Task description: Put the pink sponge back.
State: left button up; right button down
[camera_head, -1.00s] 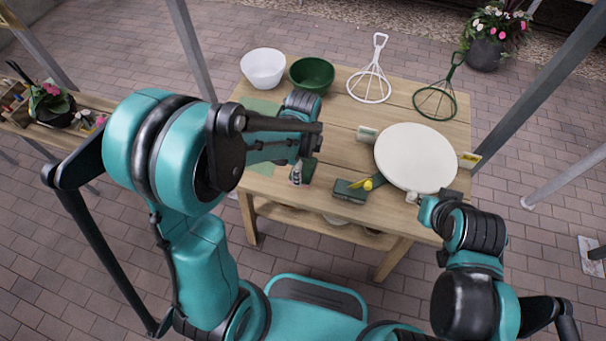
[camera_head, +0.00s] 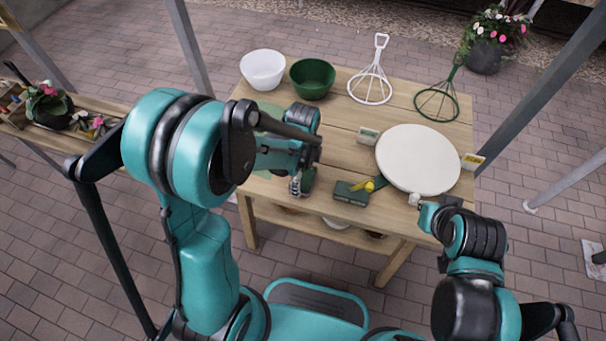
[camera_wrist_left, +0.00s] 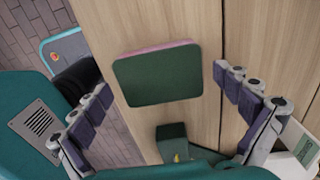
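The pink sponge (camera_wrist_left: 158,75) lies on the wooden table in the left wrist view. Its dark green face is up and a thin pink edge shows along its far side. My left gripper (camera_wrist_left: 161,84) is open, with its fingers spread on either side of the sponge and not touching it. In the head view this gripper (camera_head: 301,184) is at the table's front edge, and a dark green part of the sponge (camera_head: 309,175) shows beside it. My right gripper (camera_head: 425,207) is at the front right of the table; its fingers are too small to judge.
A dark green box (camera_head: 350,193) with a yellow item (camera_head: 371,185) lies right of the left gripper. A white round board (camera_head: 418,160), white bowl (camera_head: 262,69), green bowl (camera_head: 312,77) and two wire stands occupy the table. A pale green mat (camera_head: 268,109) is partly hidden by my arm.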

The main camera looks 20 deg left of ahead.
aim_at(303, 177)
pick_arm(q)
jog(key=shift+r+p, duration=0.3)
jog(key=shift+r, duration=0.05)
notch_tip(303, 177, up, 12)
jog(key=f+p, duration=0.1)
jog(key=p, duration=0.3)
jog(key=s+a+r+n+t, duration=0.4)
jog(key=s+r+n+t, duration=0.3)
jog(key=n, duration=1.1)
jog(key=s+r, duration=0.2)
jog(key=s, duration=0.1)
jog(key=shift+a, duration=0.35)
jog(key=shift+s, duration=0.1)
jog(key=shift+f, duration=0.25)
